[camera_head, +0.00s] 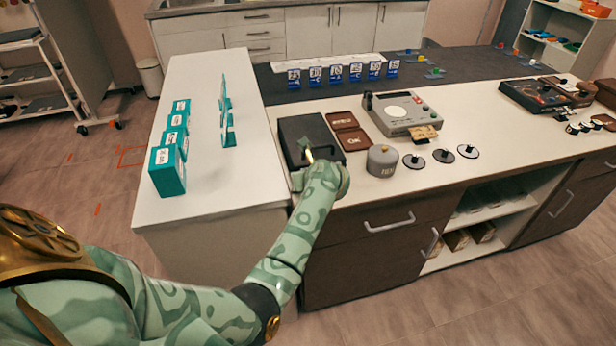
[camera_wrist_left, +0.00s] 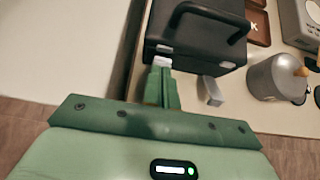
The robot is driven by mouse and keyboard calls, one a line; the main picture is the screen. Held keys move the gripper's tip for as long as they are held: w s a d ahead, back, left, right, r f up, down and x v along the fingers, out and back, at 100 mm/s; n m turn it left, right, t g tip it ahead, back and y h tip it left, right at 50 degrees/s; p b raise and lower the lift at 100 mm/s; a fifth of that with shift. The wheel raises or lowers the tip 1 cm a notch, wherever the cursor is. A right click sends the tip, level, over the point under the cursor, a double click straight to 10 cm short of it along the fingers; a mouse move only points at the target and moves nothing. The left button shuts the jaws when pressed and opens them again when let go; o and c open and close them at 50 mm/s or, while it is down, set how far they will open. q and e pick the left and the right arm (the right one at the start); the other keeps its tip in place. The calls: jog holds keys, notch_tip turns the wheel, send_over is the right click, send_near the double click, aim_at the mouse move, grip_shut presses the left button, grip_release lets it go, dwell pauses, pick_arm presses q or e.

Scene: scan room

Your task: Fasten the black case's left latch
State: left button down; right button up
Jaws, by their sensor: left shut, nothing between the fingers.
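The black case (camera_head: 297,128) lies shut near the left end of the counter. A pale left latch piece (camera_wrist_left: 163,62) shows at the case's front edge, partly hidden by my fingertips. A grey latch piece (camera_wrist_left: 211,91) sticks out from the front further right. My left gripper (camera_head: 309,157) is at the case's front edge, and its fingers (camera_wrist_left: 161,72) are shut and empty, at or touching the left latch; contact is unclear. My right gripper is not in view.
A grey weight (camera_head: 382,161) and brown trays (camera_head: 350,139) stand right of the case. A grey device (camera_head: 403,113) is behind them. Teal boxes (camera_head: 168,170) stand on the white counter to the left. The counter's front edge is close to the case.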

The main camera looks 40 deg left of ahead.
pick_arm(q)
jog(key=shift+a, duration=0.1)
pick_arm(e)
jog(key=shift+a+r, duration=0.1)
pick_arm(q)
jog(key=shift+r+p, duration=0.6)
jog(key=shift+r, duration=0.2)
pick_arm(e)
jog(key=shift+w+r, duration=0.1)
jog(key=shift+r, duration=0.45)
pick_arm(q)
jog(key=shift+w, duration=0.1)
